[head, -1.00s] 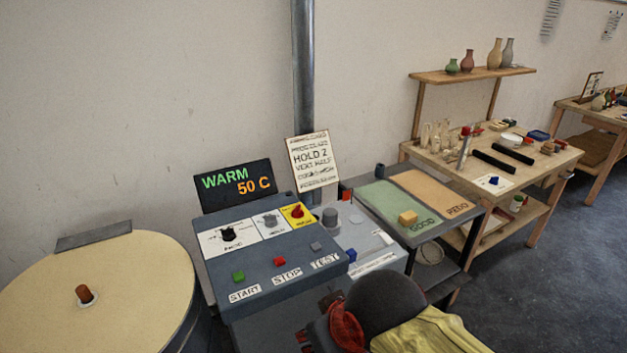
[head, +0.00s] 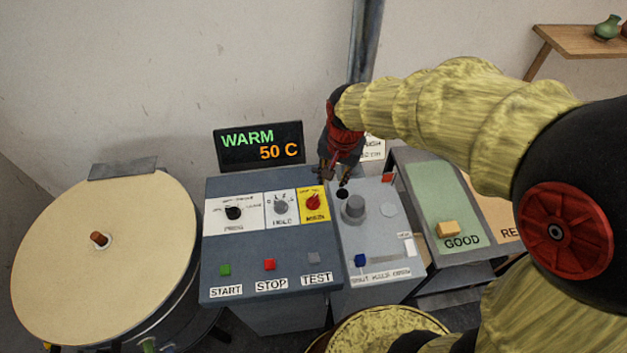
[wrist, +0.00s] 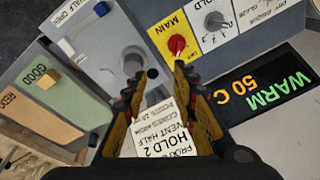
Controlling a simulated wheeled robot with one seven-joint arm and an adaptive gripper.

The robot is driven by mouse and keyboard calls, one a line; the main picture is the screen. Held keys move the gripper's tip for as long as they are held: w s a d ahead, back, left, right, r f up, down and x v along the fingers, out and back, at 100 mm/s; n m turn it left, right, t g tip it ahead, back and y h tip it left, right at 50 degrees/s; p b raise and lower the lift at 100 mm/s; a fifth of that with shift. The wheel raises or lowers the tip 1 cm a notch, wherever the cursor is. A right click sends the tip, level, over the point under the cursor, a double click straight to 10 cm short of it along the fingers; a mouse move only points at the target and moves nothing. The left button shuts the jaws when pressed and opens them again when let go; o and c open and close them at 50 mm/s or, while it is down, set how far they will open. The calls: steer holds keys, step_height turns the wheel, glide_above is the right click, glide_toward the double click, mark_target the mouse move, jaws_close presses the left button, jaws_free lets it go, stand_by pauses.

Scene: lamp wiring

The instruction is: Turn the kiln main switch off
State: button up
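The kiln main switch is a red knob (head: 313,203) on a yellow plate marked MAIN, at the upper right of the blue-grey control panel (head: 245,268). In the wrist view the red knob (wrist: 177,44) lies just beyond the fingertips. Its pointer setting is too small to read surely. My gripper (head: 333,174) is above the back right edge of the panel, behind and to the right of the knob, not touching it. In the wrist view my gripper (wrist: 154,80) has its fingers apart with nothing held between them.
The black PROG knob (head: 234,213) and grey HOLD knob (head: 281,207) sit left of the switch. A grey box with a large knob (head: 354,208) stands to the right. The display (head: 258,148) reads WARM 50 C. A note card (wrist: 170,130) is below my fingers.

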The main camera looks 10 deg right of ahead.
mark_target(313, 198)
steer(key=w+a+f+m+p, duration=0.1)
steer(key=f+p, duration=0.1)
steer(key=w+a+f+m+g+p, duration=0.1)
steer(key=w+a+f+p, duration=0.1)
steer(key=p, duration=0.1)
steer(key=w+a+f+m+g+p, duration=0.1)
steer(key=f+p, duration=0.1)
steer(key=p, duration=0.1)
steer(key=shift+w+a+f, duration=0.15)
steer(key=shift+a+f, duration=0.05)
steer(key=shift+a, duration=0.05)
steer(key=shift+a+f, duration=0.1)
steer(key=shift+f, duration=0.5)
step_height(313, 198, down, 7)
steer(key=shift+f+p, duration=0.15)
steer(key=shift+p, duration=0.2)
steer(key=shift+c, duration=0.8)
jaws_close()
